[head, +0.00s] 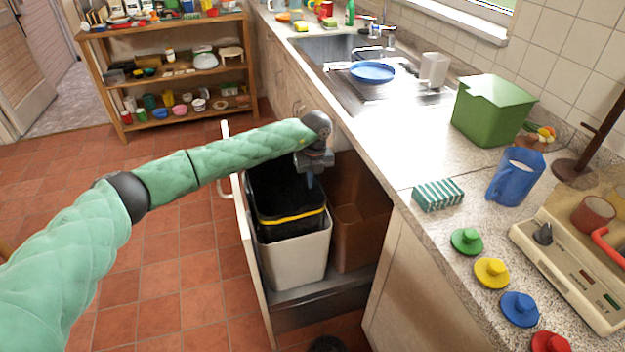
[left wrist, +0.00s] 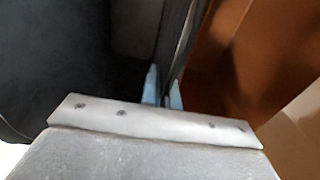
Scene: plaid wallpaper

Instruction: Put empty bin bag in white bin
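The black bin bag (head: 275,195) has a yellow band and stands open in the mouth of the white bin (head: 296,262), rising above its rim. How deep it reaches is hidden. The white bin sits in the pulled-out drawer. My left gripper (head: 311,180) points down at the bag's right upper edge. In the left wrist view, the blue fingertips (left wrist: 163,90) are close together with the dark bag wall (left wrist: 178,45) between them, so the gripper looks shut on the bag.
A brown bin (head: 362,235) stands right of the white bin in the drawer (head: 322,303). The counter (head: 385,150) edge is just right of my gripper. The drawer front with its handle (head: 225,130) is on the left.

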